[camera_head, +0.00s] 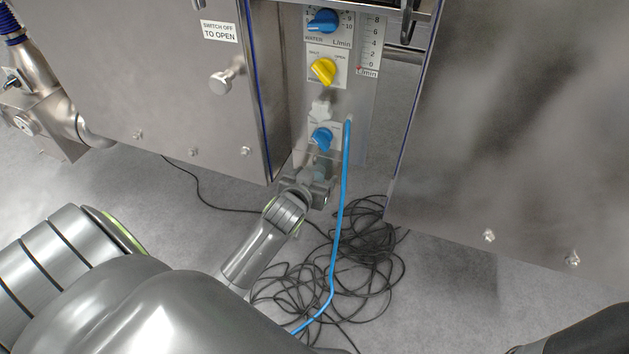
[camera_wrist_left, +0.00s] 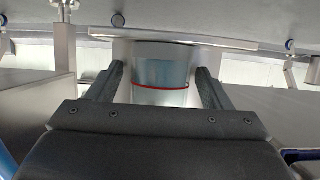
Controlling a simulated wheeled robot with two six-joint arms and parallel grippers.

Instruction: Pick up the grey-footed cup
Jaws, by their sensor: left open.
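My left gripper (camera_head: 319,172) reaches in from below, in front of the control panel, under the lower blue knob. In the left wrist view its two fingers (camera_wrist_left: 161,78) are apart. Between and beyond them is a pale grey-blue, round-sided thing (camera_wrist_left: 160,68) with a thin red line across it. It may be the cup, but I cannot make out a grey foot. The gripper is not closed on it, and I cannot tell how far beyond the fingertips it stands. In the head view I cannot pick out the cup. My right gripper is not in view.
The panel (camera_head: 298,100) has a yellow knob (camera_head: 323,71) and blue knobs, the lower one (camera_head: 322,138) close above my gripper. Steel cabinets stand left (camera_head: 150,90) and right (camera_head: 530,120). A blue hose (camera_head: 345,200) hangs just right of my gripper. Black cables (camera_head: 365,245) lie coiled below.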

